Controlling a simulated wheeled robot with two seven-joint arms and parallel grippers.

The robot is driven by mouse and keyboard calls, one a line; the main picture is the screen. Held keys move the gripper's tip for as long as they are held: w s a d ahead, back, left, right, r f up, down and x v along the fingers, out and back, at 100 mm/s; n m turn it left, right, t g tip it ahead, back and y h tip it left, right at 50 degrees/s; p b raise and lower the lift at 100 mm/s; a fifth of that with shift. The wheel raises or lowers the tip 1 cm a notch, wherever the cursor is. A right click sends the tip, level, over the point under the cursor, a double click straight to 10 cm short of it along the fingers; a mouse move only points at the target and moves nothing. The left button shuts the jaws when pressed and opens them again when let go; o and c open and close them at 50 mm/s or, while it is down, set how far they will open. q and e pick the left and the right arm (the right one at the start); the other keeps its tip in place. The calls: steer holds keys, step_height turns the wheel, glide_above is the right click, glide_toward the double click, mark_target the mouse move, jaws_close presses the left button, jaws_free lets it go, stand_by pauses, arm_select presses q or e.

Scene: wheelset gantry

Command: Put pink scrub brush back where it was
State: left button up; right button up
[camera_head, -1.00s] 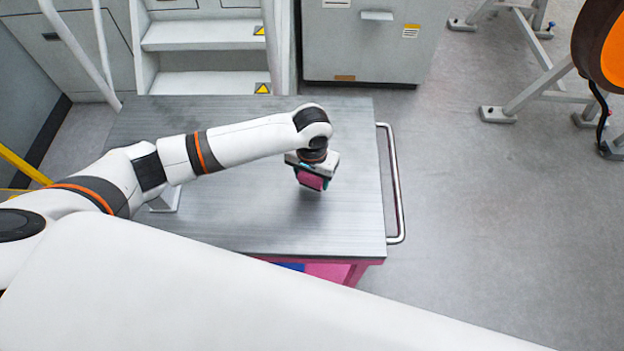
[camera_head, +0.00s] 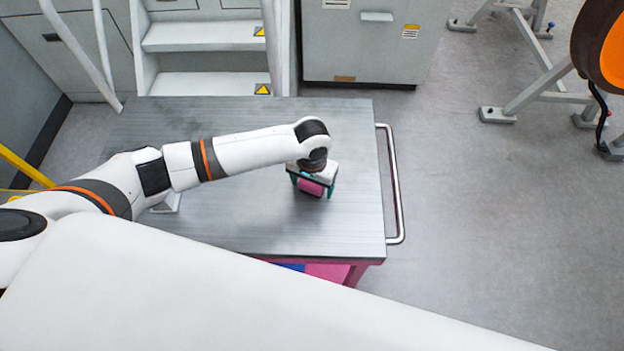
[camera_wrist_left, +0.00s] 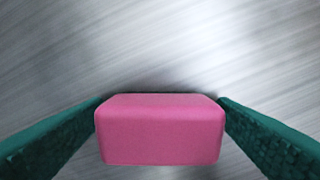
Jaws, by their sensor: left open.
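The pink scrub brush (camera_head: 311,187) is at the right part of the grey metal table top (camera_head: 235,225). It appears to rest on the table, though its underside is hidden. My left gripper (camera_head: 313,190) is above and around the brush, pointing down, with its green fingers open on either side of it. In the left wrist view the pink brush (camera_wrist_left: 160,130) shows as a rounded block between the two green fingers (camera_wrist_left: 160,100). My right gripper is not in view.
A small grey bracket-like piece (camera_head: 168,203) stands at the table's left, partly behind my arm. A metal handle rail (camera_head: 395,185) runs along the right edge. White steps (camera_head: 200,85) and a grey cabinet (camera_head: 365,45) stand behind. The table's middle is mostly clear.

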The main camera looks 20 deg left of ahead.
arm_select(q)
step_height(320, 180, up, 11)
steer(key=shift+f+b, duration=0.1)
steer(key=shift+b, duration=0.9)
steer(key=shift+s+r, duration=0.1)
steer(key=shift+r, duration=0.6)
